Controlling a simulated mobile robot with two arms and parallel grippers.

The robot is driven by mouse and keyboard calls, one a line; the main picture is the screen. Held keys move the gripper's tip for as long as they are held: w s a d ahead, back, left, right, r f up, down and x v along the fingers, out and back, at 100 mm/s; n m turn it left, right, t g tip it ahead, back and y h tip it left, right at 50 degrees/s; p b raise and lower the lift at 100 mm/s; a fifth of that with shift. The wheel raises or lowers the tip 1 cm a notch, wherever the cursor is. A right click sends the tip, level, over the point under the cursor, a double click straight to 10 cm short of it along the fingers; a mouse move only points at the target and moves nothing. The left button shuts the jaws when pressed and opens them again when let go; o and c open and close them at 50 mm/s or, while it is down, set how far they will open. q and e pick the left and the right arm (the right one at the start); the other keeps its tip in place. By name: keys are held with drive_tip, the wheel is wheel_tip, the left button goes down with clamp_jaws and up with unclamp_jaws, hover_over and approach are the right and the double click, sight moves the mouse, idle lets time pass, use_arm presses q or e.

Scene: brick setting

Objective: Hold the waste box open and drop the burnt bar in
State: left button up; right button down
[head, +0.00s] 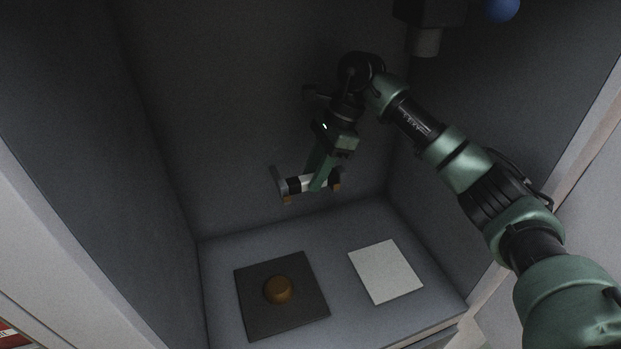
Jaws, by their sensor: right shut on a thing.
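My right gripper (310,187) hangs in the air inside a dark grey recess, above and behind a dark square plate. It is shut on a short black and pale silver piece that lies crosswise at its jaws. I cannot tell for sure whether this piece is the burnt bar, or how much of it is part of the gripper. I cannot pick out the waste box with certainty. My left gripper is not in view.
The dark square plate (308,306) lies on the recess floor, with a round brown piece (277,290) on it. A white square (386,271) lies to its right. Dark walls close in left, right and behind. A blue ball (501,8) shows at the top right.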

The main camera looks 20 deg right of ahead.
wheel_tip(320, 180, up, 9)
drive_tip(key=shift+r+b, duration=0.1)
drive_tip(key=shift+b, duration=1.1)
drive_tip(key=shift+r, duration=0.45)
